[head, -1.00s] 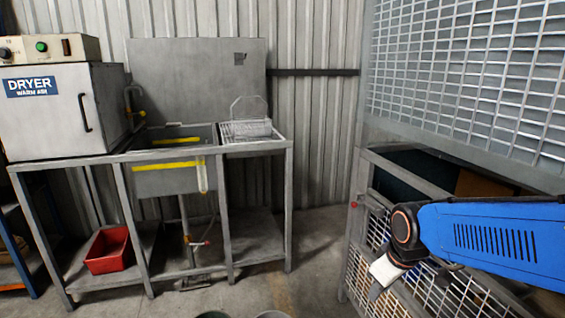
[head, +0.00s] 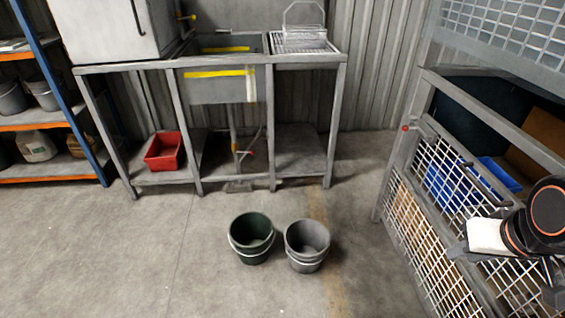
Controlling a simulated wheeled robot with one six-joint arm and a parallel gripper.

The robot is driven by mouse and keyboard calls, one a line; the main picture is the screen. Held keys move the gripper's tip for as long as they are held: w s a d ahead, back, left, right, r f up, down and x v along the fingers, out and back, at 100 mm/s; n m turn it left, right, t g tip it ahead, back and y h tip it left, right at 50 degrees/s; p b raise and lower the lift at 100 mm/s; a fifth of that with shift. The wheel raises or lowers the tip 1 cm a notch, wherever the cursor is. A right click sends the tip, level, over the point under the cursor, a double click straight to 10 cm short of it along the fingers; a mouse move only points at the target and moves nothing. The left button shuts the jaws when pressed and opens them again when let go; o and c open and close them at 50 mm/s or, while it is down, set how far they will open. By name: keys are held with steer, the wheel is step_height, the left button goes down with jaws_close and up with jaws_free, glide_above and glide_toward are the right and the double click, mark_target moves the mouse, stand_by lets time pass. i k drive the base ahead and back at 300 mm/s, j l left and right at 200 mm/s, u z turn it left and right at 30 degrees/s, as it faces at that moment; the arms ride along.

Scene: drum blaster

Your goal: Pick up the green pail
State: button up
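The green pail (head: 252,240) is dark green and stands upright on the concrete floor in front of the sink bench. A grey pail (head: 307,246) stands close to its right. Both look empty and have wire handles hanging low at the front. The end of my arm is at the right edge of the head view, far to the right of the pails, in front of the mesh cage. A pale part shows there, but I cannot make out gripper fingers.
A metal sink bench (head: 222,62) stands behind the pails, with a red bin (head: 165,151) on its lower shelf. A shelf rack (head: 48,123) is at the left. A mesh cage (head: 437,205) stands at the right. The floor left and front of the pails is clear.

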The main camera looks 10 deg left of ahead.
mark_target(251, 232)
steer(key=i+j, duration=0.1)
steer(key=j, duration=0.65)
steer(key=i+j, duration=0.1)
steer(key=j, duration=0.65)
steer(key=i+j, duration=0.1)
steer(key=j, duration=0.65)
steer(key=i+j+z, duration=0.1)
steer(key=j, duration=0.65)
steer(key=i+j, duration=0.1)
steer(key=j, duration=0.65)
steer(key=j+z, duration=0.15)
steer(key=z, duration=0.2)
steer(key=j+z, duration=0.1)
steer(key=z, duration=0.25)
steer(key=j+z, duration=0.15)
steer(key=z, duration=0.2)
